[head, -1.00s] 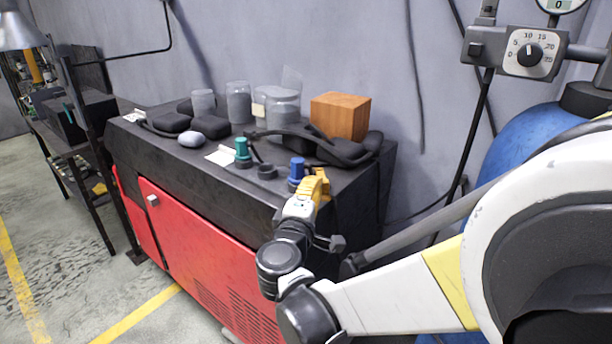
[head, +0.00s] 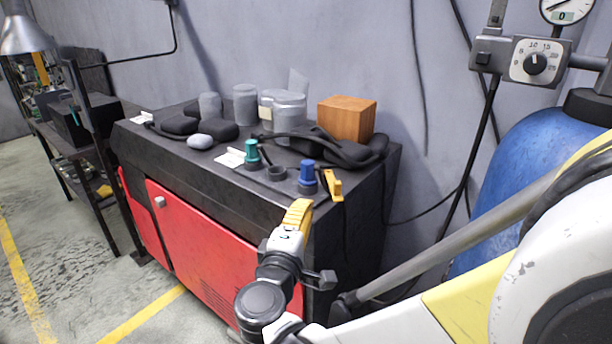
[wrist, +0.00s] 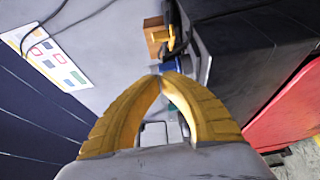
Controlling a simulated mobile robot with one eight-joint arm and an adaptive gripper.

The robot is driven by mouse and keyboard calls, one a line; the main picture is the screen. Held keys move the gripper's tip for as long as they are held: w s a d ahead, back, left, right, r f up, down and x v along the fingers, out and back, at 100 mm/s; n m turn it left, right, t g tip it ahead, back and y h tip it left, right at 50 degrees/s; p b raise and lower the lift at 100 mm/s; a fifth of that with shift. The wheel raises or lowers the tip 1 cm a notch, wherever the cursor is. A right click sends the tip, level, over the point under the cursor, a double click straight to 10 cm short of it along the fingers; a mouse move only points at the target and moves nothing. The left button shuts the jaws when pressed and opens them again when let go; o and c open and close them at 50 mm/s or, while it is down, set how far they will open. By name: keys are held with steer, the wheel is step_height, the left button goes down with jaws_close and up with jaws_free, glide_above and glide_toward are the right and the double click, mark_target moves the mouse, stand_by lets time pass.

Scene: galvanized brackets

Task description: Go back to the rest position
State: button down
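My gripper (head: 298,214) has yellow fingers and is in front of the black-topped red cabinet (head: 205,250), near its right front corner. In the head view it looks clear of the bench top. In the wrist view my gripper (wrist: 162,77) has its two ridged yellow fingers curving together, with the tips meeting and nothing held between them. Behind the tips in that view are the grey wall and small blue and green items, partly hidden by the fingers.
On the cabinet stand a blue-capped part (head: 307,175), a green-capped part (head: 251,153), a wooden block (head: 346,119), grey jars (head: 245,104) and dark cables. A blue tank (head: 530,170) stands at right.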

steer(key=s+d+f+m+g, duration=0.3)
steer(key=s+d+m+g, duration=0.1)
steer(key=d, duration=0.5)
steer(key=s+d+f+m+g, duration=0.3)
steer(key=d+m+g, duration=0.1)
steer(key=d, duration=0.4)
steer(key=s+d+f+m+g+y+b, duration=0.1)
steer(key=s+f+m+g+y, duration=0.1)
steer(key=s+m, duration=0.5)
steer(key=s+f+y, duration=0.1)
steer(key=s+y, duration=0.1)
steer(key=s, duration=0.3)
steer(key=shift+s+d+y+b, duration=0.15)
steer(key=shift+y+b, duration=0.15)
